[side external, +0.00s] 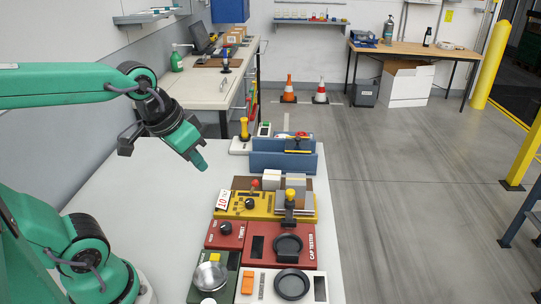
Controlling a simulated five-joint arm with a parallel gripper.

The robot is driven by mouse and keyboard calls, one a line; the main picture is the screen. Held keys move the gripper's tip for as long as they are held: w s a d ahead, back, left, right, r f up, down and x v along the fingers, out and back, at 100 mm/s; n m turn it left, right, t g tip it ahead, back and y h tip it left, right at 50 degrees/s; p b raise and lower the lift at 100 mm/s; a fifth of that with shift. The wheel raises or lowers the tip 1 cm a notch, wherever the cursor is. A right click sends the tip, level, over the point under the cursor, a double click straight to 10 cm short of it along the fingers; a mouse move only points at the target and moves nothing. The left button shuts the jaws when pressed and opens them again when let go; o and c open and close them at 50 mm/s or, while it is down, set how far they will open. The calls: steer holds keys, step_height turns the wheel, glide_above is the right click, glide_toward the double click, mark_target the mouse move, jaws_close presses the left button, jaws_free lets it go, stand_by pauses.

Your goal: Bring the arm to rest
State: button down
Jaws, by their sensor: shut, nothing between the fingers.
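My gripper (200,163) shows in the side external view at the end of my green arm. It hangs tilted downward above the white worktable (130,190), left of the row of test equipment. Its green fingertips are together with nothing held between them. The gripper is apart from the equipment and the table surface.
A yellow panel (238,213), a red cap tester (262,246) and a green unit with a metal bowl (210,276) line the table's right side. A blue holder (268,163) stands behind them. The table's left middle is clear. A long bench (205,92) stands behind.

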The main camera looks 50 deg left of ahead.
steer(key=shift+s+d+f+t, duration=0.1)
steer(key=shift+s+d+t, duration=0.15)
steer(key=shift+s, duration=0.45)
steer(key=shift+s+d+f+t, duration=0.15)
steer(key=shift+s+d, duration=0.1)
steer(key=shift+s, duration=0.4)
